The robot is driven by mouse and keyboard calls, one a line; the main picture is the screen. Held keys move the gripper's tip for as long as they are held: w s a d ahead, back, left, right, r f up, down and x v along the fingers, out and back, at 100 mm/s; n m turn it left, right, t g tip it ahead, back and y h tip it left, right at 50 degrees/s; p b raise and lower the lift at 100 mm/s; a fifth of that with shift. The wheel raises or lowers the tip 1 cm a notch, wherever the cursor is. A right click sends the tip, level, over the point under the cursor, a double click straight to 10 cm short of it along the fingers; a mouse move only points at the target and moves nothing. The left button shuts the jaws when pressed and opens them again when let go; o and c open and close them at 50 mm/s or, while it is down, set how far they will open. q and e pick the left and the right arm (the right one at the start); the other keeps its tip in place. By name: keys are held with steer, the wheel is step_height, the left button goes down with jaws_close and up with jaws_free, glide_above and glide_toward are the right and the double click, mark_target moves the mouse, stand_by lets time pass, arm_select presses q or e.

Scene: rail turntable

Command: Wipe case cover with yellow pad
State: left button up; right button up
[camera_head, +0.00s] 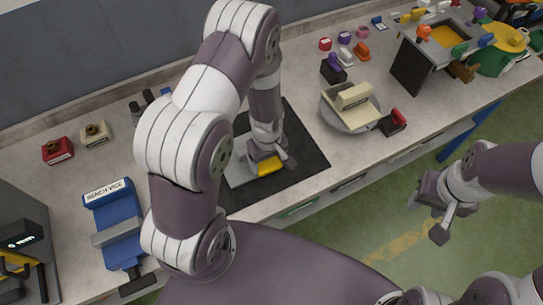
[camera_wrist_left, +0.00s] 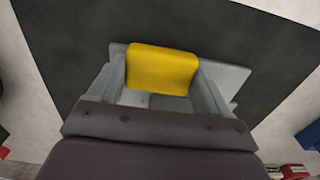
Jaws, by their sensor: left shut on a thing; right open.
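The yellow pad (camera_head: 266,167) is in the jaws of my left gripper (camera_head: 268,160), which is shut on it. In the left wrist view the yellow pad (camera_wrist_left: 162,70) sits between the two fingers of my left gripper (camera_wrist_left: 162,80). The grey case cover (camera_head: 238,172) lies flat on a dark mat (camera_head: 305,160), under the pad and gripper. The case cover also shows around the pad in the left wrist view (camera_wrist_left: 232,75). I cannot tell whether the pad touches it. My right gripper (camera_head: 438,215) is open and empty, out over the floor beyond the bench's front edge.
A blue bench vise (camera_head: 112,215) stands left of the mat. A round grey turntable (camera_head: 345,115) with a cream part on it is to the right. Red and cream pieces sit at the far left. Several small coloured parts and a dark stand (camera_head: 412,68) are at the back right.

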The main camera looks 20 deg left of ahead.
arm_select(q)
steer(key=shift+s+a, duration=0.4)
steer(key=shift+s, duration=0.1)
steer(key=shift+s+a+f+p, duration=0.1)
steer(key=shift+s+a+p, duration=0.2)
steer(key=shift+s+a, duration=0.35)
steer(key=shift+d, duration=0.1)
step_height(320, 180, up, 8)
steer(key=p, duration=0.7)
steer(key=shift+f, duration=0.2)
